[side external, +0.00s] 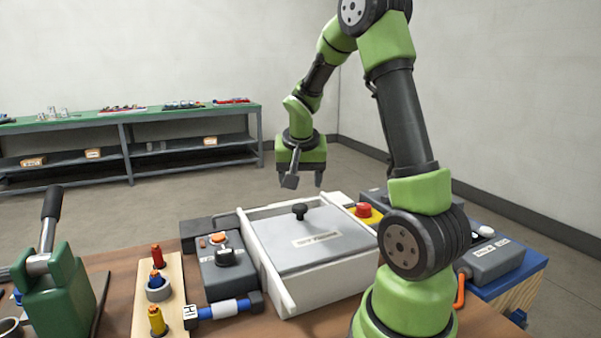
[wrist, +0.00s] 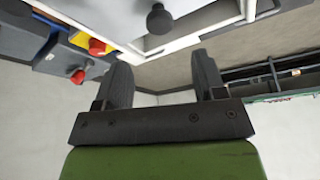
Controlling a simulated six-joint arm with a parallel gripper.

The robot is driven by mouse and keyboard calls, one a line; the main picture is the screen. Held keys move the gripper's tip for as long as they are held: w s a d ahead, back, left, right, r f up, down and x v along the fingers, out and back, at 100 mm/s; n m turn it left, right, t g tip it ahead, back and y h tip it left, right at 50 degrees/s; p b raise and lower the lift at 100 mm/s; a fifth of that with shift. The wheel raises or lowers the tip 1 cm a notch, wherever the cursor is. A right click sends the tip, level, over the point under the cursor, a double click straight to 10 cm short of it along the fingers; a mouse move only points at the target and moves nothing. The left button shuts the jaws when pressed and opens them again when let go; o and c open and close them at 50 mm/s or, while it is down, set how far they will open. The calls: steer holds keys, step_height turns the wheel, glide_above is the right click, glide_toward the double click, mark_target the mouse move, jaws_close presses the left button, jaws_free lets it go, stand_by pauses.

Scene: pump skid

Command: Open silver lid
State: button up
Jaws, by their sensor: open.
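The silver lid (side external: 312,240) lies flat and closed on a white-framed box (side external: 268,277) on the bench. It has a black knob (side external: 300,211) near its far side and a small label. The knob (wrist: 159,19) also shows at the top of the wrist view. My gripper (side external: 303,183) hangs above and beyond the far edge of the box, apart from the knob. Its two dark fingers (wrist: 163,85) are spread with nothing between them. The near right corner of the box is partly hidden by my arm.
A green lever device (side external: 58,285) is at far left. A red button (side external: 363,209) is right of the lid. Space above the lid is clear.

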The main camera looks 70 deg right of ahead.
mark_target(300, 206)
steer(key=shift+v, duration=0.8)
steer(key=d+f+m+y, duration=0.1)
steer(key=f, duration=0.2)
steer(key=w+d+f+m+g+y, duration=0.1)
steer(key=f+m, duration=0.1)
steer(key=f, duration=0.1)
steer(key=d+f+m+y, duration=0.1)
steer(key=f+y, duration=0.1)
steer(key=f, duration=0.1)
steer(key=shift+w+d+f+g, duration=0.2)
steer(key=shift+w+d+g, duration=0.1)
steer(key=shift+d+g, duration=0.1)
steer(key=shift+c, duration=0.3)
